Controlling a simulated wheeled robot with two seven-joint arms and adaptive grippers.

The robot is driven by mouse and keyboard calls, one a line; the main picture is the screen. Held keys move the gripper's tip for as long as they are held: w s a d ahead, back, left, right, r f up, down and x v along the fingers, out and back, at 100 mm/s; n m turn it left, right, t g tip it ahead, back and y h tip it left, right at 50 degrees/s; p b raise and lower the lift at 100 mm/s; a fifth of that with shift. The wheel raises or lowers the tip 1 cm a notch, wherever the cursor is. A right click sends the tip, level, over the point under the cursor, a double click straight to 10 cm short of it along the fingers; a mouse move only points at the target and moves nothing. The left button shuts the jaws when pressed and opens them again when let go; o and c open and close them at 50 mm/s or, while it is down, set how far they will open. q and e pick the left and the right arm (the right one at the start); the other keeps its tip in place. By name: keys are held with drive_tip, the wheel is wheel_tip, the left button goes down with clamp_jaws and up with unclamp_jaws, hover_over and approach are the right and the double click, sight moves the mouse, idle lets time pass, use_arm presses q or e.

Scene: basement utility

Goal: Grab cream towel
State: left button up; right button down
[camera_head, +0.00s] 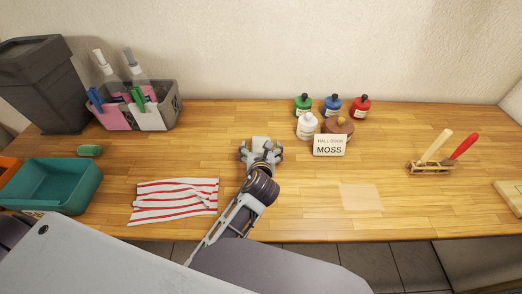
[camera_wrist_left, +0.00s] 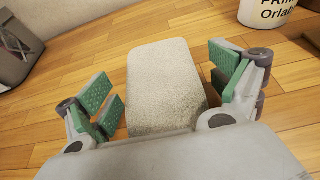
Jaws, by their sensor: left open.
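A cream-grey, thick, rounded block that looks like the folded cream towel (camera_wrist_left: 165,75) lies on the wooden worktop between the fingers of my left gripper (camera_wrist_left: 162,95). In the head view the towel (camera_head: 261,142) shows as a pale patch at the end of my left gripper (camera_head: 261,152). The gripper is open, with its green-padded fingers on either side of the towel and gaps visible on both sides. The towel's near end is hidden by the gripper body. My right gripper is not in view.
A red-striped cloth (camera_head: 172,203) and a flat beige sheet (camera_head: 360,197) lie on the worktop (camera_head: 210,140). Several paint bottles (camera_head: 333,104) and a MOSS card (camera_head: 329,146) stand to the right. A grey caddy (camera_head: 167,98) and teal bin (camera_head: 60,187) are left.

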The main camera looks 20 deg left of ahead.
sight(261, 146)
use_arm(q)
drive_tip(key=shift+c, duration=0.4)
drive_tip(key=c, duration=0.9)
drive_tip(key=shift+r, duration=0.1)
drive_tip(key=shift+r+p, duration=0.55)
drive_tip(key=shift+r, duration=4.45)
drive_tip(key=shift+c, duration=0.3)
